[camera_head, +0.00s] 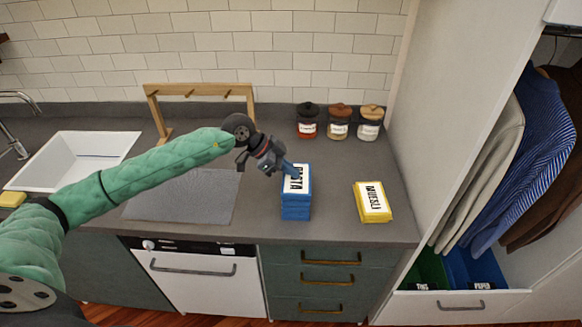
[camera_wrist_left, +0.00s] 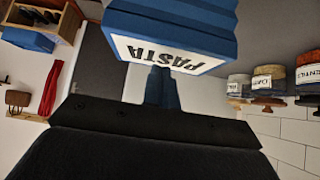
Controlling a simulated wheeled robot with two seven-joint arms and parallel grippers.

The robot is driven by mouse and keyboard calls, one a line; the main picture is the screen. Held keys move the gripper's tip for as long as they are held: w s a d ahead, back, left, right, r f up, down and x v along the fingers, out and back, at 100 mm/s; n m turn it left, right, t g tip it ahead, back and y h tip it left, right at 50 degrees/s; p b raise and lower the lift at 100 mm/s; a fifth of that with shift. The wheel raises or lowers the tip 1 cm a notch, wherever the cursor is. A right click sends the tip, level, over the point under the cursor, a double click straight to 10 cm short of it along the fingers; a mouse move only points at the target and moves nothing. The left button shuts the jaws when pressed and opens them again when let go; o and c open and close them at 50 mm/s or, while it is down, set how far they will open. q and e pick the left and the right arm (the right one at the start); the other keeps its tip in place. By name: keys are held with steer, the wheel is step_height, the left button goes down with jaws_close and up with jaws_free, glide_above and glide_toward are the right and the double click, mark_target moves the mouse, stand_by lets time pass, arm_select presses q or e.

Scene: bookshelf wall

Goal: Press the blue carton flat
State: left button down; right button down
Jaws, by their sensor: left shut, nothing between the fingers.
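The blue carton (camera_head: 296,213) stands on the grey counter and bears a white label reading PASTA. Its sides show horizontal creases. In the left wrist view the carton (camera_wrist_left: 195,22) fills the top middle, upside down. My left gripper (camera_head: 287,167) is shut and empty, at the carton's upper left edge in the head view. In the left wrist view its closed fingers (camera_wrist_left: 160,80) reach the label's edge; whether they touch it I cannot tell. My right gripper is out of view.
A yellow MUESLI carton (camera_head: 372,203) lies flat to the right. Three lidded jars (camera_head: 339,126) stand at the back, and a wooden rack (camera_head: 200,90) stands behind my arm. An open drawer holds a green bin (camera_head: 428,270) and a blue bin (camera_head: 474,266).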

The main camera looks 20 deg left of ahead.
mark_target(291, 201)
arm_select(q)
steer(key=shift+f, duration=0.3)
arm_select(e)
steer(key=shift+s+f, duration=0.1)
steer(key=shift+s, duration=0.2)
